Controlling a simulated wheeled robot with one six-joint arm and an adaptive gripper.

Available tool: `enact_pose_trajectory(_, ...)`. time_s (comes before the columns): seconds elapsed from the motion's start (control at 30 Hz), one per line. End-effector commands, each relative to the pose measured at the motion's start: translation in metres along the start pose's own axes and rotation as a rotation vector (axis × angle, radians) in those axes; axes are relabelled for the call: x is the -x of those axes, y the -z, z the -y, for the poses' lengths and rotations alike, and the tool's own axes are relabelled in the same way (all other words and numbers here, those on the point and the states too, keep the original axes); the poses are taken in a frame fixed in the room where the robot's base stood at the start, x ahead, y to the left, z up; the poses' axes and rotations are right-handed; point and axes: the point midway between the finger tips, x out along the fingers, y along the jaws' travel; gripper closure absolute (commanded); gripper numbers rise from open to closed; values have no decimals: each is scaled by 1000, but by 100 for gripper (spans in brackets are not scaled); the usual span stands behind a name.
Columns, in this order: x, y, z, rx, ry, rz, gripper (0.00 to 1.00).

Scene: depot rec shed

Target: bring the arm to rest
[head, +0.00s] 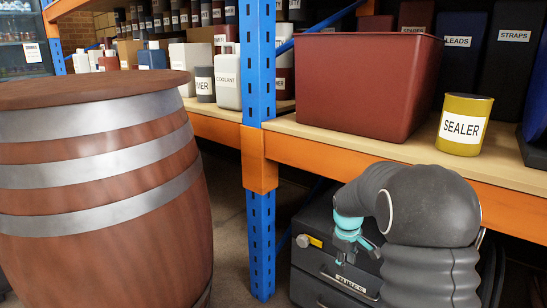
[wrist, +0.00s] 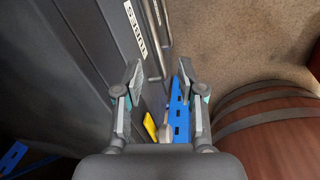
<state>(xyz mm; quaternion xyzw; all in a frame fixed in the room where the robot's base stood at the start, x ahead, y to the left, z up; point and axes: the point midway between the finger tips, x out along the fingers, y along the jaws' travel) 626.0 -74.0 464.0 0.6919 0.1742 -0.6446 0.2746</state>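My gripper (head: 352,232) hangs at the end of my dark grey arm, at the lower right of the head view. It points down in front of a black cabinet (head: 310,262) under the shelf. In the wrist view my gripper (wrist: 160,78) has its two fingers wide apart with nothing held between them. The black cabinet (wrist: 85,50) lies below and to the left of the fingers there. My arm hides part of the cabinet in the head view.
A wooden barrel (head: 95,165) stands at the left; a blue post (head: 257,130) rises between it and my arm. The shelf (head: 400,150) above holds a red bin (head: 360,85) and a yellow SEALER can (head: 463,125). Bare floor (wrist: 240,50) shows beside the cabinet.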

Motion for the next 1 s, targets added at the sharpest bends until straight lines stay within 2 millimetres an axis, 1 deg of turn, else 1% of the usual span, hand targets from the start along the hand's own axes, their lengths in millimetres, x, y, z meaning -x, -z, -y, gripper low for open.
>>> enact_pose_trajectory(0.03, -8, -8, 10, -47, 23, 20, 61)
enact_pose_trajectory(0.1, -7, -21, 24, -126, 43, 36, 61)
enact_pose_trajectory(0.27, 16, -45, 50, -271, 63, 44, 61)
enact_pose_trajectory(0.47, 56, -74, 82, -413, 69, 28, 61)
enact_pose_trajectory(0.7, 114, -116, 126, -569, 67, -26, 61)
enact_pose_trajectory(1.0, 171, -166, 177, -678, 56, -130, 61)
